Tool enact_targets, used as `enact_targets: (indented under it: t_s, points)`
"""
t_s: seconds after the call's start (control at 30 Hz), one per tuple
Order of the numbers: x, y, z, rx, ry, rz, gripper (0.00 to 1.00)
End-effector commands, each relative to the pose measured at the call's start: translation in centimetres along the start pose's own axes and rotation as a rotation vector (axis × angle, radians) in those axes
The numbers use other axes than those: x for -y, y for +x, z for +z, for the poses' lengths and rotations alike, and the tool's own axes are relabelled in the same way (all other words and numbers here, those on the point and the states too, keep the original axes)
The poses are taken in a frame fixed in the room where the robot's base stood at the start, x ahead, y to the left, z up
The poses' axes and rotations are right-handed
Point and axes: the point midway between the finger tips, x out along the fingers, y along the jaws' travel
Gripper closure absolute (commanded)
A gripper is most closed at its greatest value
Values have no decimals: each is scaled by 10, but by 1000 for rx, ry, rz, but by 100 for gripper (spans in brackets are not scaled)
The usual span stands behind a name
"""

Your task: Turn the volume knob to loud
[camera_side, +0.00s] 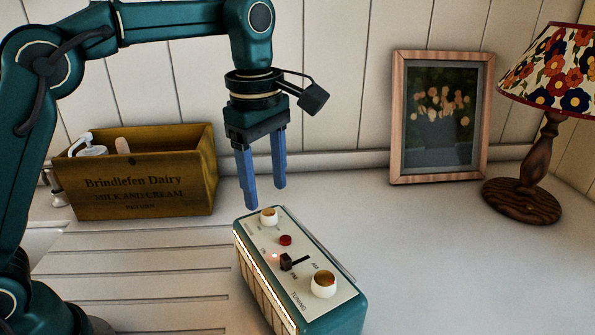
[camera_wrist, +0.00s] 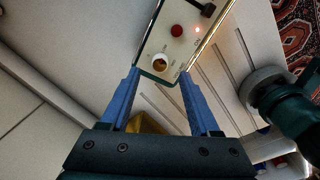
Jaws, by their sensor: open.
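A teal radio (camera_side: 300,265) with a cream top panel stands on the counter; its end also shows in the wrist view (camera_wrist: 200,45). The volume knob (camera_side: 268,216), white with a brass-coloured top, is at the panel's far end; it shows in the wrist view (camera_wrist: 160,62) just beyond my fingertips. Its label and pointer are too small to read. My gripper (camera_side: 265,196) points down above that end of the radio. Its blue fingers (camera_wrist: 159,76) are open and empty, apart from the knob, one towards each side of it.
The panel also has a red button (camera_side: 286,240), a dark lever switch (camera_side: 290,262) and a tuning knob (camera_side: 323,284). A wooden dairy crate (camera_side: 145,185) stands left, a framed picture (camera_side: 440,120) and a lamp (camera_side: 535,190) right. Counter right of the radio is clear.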

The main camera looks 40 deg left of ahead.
Motion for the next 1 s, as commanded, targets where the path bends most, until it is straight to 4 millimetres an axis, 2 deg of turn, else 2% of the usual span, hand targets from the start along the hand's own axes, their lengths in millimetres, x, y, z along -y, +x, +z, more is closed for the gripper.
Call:
enact_targets:
  t_s: [0.4,0.73,0.9,1.0]
  points:
    - [1,40,0,1,1,0,37]
    - [0,43,0,2,2,2,37]
    - [0,43,0,2,2,2,100]
    - [0,43,0,2,2,2,100]
